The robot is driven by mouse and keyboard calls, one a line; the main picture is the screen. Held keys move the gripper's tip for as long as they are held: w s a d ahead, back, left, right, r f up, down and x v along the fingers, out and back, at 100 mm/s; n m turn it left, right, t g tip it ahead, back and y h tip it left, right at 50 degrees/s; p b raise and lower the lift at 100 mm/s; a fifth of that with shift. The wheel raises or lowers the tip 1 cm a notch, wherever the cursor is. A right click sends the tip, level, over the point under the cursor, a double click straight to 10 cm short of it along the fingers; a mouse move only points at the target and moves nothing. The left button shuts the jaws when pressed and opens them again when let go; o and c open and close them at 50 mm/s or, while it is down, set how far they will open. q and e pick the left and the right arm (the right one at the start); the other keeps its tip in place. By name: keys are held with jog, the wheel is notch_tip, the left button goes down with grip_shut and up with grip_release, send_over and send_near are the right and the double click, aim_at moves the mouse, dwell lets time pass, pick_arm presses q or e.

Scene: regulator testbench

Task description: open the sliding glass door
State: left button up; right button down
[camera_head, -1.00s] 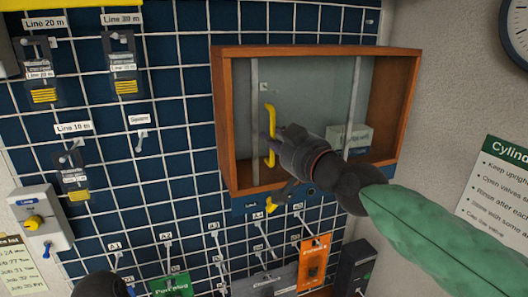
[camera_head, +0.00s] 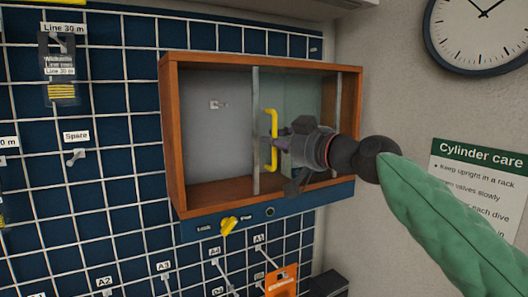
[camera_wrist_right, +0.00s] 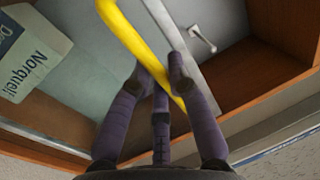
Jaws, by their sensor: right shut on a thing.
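The wood-framed cabinet (camera_head: 172,140) hangs on the grid wall. Its sliding glass door (camera_head: 300,95) has grey metal edge strips and a yellow bar handle (camera_head: 273,120). The door stands toward the right, and the left part of the cabinet front is uncovered, with a small hook (camera_head: 216,104) inside. My right gripper (camera_head: 271,143) reaches in from the right, its fingers shut on the handle. In the right wrist view the purple fingers (camera_wrist_right: 160,76) close around the yellow handle (camera_wrist_right: 125,32). My left gripper is out of view.
A yellow knob (camera_head: 228,226) sits on the blue panel under the cabinet. The wrist view shows a box labelled Norquell (camera_wrist_right: 30,62) at left. A Cylinder care sign (camera_head: 482,170) and a clock (camera_head: 478,32) are on the right wall. Pegs and an orange item (camera_head: 281,280) are below.

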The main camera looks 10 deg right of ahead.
jog(key=shift+w+d, duration=0.2)
jog(key=shift+d, duration=0.4)
jog(key=c, duration=1.1)
grip_release()
jog(key=shift+c, duration=0.2)
jog(key=v, duration=1.2)
